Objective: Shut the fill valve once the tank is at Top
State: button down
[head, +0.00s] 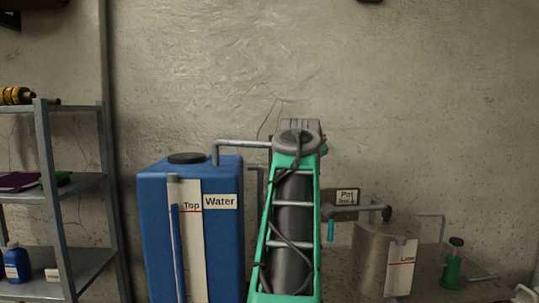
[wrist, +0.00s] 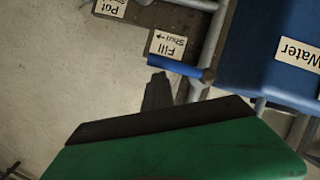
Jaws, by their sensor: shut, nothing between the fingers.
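The blue water tank (head: 223,240) stands left of centre in the head view. Its gauge strip has a red line marked Top (head: 192,208), and the blue column (head: 178,250) reaches about that line. In the wrist view, turned upside down, the fill valve's blue handle (wrist: 175,66) lies crosswise to the upright pipe, pointing left, beside the Fill label (wrist: 168,45) with a Shut arrow. My gripper (wrist: 157,82) is shut and empty, its tips close by the handle's left end; I cannot tell whether they touch. My arm hides the fill valve and gripper in the head view.
A Pot label (head: 347,196) and a teal handle (head: 331,231) are right of my arm. A steel pot (head: 372,255) with a Line mark and a green bottle (head: 452,268) stand farther right. A metal shelf (head: 75,188) is at left.

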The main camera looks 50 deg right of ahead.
notch_tip(320, 180, up, 5)
jog(key=p, duration=0.5)
jog(key=s+b+v, duration=0.1)
jog(key=b+v, duration=0.1)
jog(key=v, duration=1.5)
jog(key=shift+s+d, duration=0.15)
jog(key=shift+s, duration=0.35)
